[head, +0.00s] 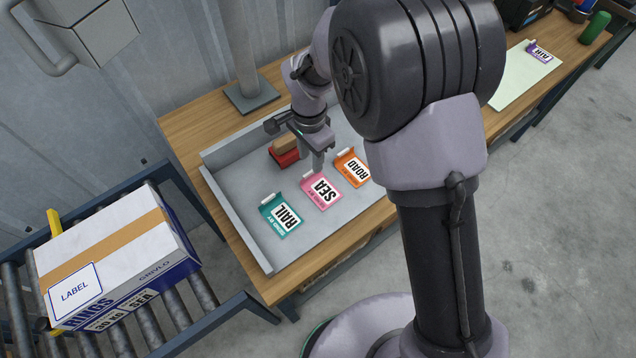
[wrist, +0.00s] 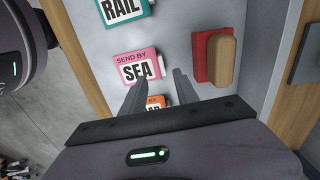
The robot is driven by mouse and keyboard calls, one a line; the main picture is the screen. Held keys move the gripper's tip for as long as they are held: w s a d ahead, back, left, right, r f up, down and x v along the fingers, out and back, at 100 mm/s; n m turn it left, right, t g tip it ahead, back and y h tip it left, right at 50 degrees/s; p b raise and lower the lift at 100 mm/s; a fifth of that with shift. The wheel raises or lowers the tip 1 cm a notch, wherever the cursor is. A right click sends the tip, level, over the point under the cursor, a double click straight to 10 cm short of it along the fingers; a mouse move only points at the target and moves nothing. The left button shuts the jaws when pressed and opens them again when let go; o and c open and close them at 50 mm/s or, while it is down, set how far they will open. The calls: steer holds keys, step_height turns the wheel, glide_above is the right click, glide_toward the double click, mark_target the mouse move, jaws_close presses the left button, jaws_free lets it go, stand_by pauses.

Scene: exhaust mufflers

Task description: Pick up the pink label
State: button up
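The pink label (head: 321,191) reads "SEND BY SEA" and lies in a grey tray (head: 300,238), between a teal "RAIL" label (head: 281,215) and an orange "ROAD" label (head: 352,168). A pale tab stands at its edge. My gripper (head: 316,162) is just above and behind the pink label in the head view. In the wrist view my gripper (wrist: 158,78) is open and empty, its two fingers apart. The pink label (wrist: 136,66) shows beyond and left of the fingertips.
A red block with a wooden handle (wrist: 221,57) sits in the tray beside the gripper. A boxed parcel (head: 115,255) rests on a roller conveyor at left. A purple "AIR" label (head: 540,52) lies on a pale green mat (head: 521,78) at the right.

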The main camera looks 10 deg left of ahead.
mark_target(310, 179)
steer(key=f+b, duration=0.1)
steer(key=f, duration=0.1)
steer(key=f+b, duration=0.1)
steer(key=f, duration=0.3)
steer(key=shift+a+f+b, duration=0.25)
steer(key=shift+f+b, duration=0.05)
steer(key=shift+b, duration=0.1)
steer(key=shift+r, duration=0.15)
steer(key=shift+c, duration=0.8)
jaws_close()
